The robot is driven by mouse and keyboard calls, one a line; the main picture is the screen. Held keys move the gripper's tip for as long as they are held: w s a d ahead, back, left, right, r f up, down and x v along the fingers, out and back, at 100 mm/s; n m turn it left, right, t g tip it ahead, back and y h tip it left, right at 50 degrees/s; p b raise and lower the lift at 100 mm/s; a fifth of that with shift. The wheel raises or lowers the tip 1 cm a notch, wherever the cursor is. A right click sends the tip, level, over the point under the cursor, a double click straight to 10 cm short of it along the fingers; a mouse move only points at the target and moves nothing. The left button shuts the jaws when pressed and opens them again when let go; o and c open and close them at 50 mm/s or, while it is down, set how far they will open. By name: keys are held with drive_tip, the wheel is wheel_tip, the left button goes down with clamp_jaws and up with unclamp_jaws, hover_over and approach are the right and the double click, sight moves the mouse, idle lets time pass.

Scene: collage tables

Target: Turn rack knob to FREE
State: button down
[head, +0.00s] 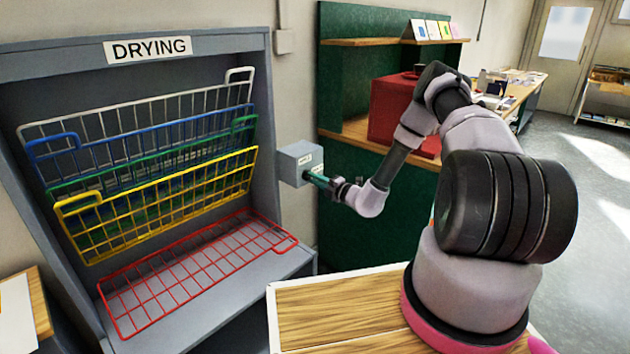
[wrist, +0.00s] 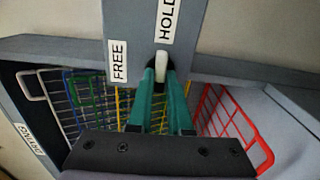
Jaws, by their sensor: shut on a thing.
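The rack knob (wrist: 161,66) shows in the wrist view as a dark piece with a pale pointer, between the fingertips of my gripper (wrist: 158,78). Its pointer lines up with the HOLD label (wrist: 167,22). The FREE label (wrist: 118,60) is to the left of the knob. My gripper's teal fingers are shut on the knob. In the head view my gripper (head: 311,177) reaches the front of the grey knob box (head: 300,150) on the side of the drying rack (head: 262,130); the knob itself is hidden there.
The rack holds tilted white, blue, green and yellow wire shelves (head: 165,195), while a red shelf (head: 195,270) lies lowered. A green cabinet (head: 345,215) with a red box (head: 385,110) stands behind my arm. A wooden table top (head: 340,310) is below the arm.

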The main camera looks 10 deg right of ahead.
drive_tip(key=shift+f+n, duration=0.1)
drive_tip(key=shift+n, duration=8.6)
drive_tip(key=c, duration=0.8)
unclamp_jaws()
drive_tip(key=shift+c, duration=0.2)
drive_tip(key=v, duration=1.1)
